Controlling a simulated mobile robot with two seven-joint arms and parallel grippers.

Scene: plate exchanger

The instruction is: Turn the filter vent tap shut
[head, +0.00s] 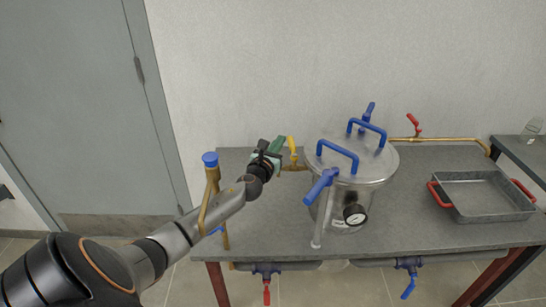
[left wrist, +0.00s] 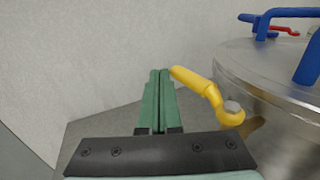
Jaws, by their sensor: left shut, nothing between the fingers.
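A tap with a yellow lever (head: 292,146) sits on a brass pipe at the left side of the steel filter vessel (head: 337,205). In the left wrist view the yellow lever (left wrist: 200,86) runs from its pivot bolt up and left, and its free end lies just right of my fingertips. My left gripper (head: 278,144) has green fingers, pressed together and empty, beside the lever's left side. The closed fingers (left wrist: 160,73) also show in the left wrist view. I cannot tell whether they touch the lever. My right gripper is out of view.
The vessel lid has blue handles (head: 338,154) and blue clamp levers. A brass post with a blue cap (head: 210,160) stands near my left forearm. A red-handled tap (head: 413,122) is behind right. A grey tray (head: 484,216) with red handles lies right on the table.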

